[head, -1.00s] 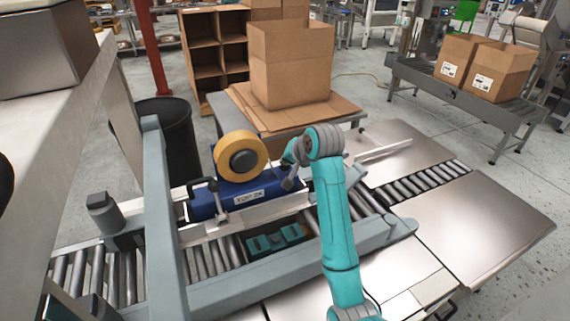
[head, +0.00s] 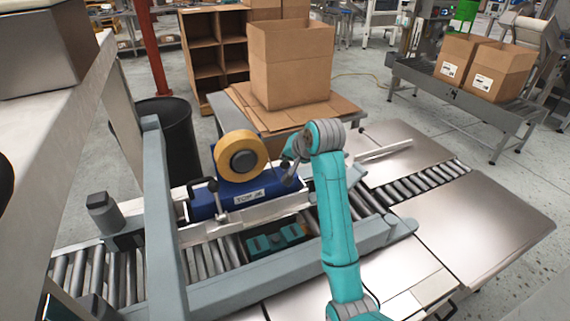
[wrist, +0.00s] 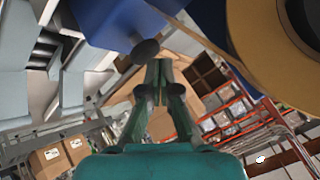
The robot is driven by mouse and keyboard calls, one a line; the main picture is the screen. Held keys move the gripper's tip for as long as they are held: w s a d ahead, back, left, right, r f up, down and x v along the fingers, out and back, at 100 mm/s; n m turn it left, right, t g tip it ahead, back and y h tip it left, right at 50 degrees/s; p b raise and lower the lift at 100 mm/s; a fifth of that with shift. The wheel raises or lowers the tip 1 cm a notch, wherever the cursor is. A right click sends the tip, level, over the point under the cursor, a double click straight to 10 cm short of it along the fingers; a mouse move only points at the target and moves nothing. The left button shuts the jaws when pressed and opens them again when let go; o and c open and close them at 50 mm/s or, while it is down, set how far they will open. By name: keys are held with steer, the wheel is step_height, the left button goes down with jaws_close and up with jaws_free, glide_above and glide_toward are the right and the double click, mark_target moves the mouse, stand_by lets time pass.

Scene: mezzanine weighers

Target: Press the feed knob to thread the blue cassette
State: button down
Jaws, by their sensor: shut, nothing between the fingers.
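The blue cassette (head: 236,200), with a white label, sits on the light metal bed of the machine, a yellow tape roll (head: 241,155) mounted above it. The wrist view shows the cassette's blue body (wrist: 105,18) at the top. A dark round knob (wrist: 145,51) stands out from it; I take this as the feed knob. My gripper (wrist: 159,65) is shut and empty, its fingertips beside the knob in the picture. I cannot tell whether they touch it. In the head view, my gripper is at the cassette's right end, small and partly hidden by my arm.
A grey frame post (head: 160,220) rises left of the cassette. A teal unit (head: 275,240) lies among the rollers in front. An open cardboard box (head: 290,75) stands on a table behind. Bare metal plates (head: 480,230) lie to the right.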

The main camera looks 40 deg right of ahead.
mark_target(287, 165)
steer(key=shift+r, duration=0.4)
steer(key=shift+r, duration=0.1)
steer(key=shift+r, duration=2.45)
steer(key=shift+s, duration=0.1)
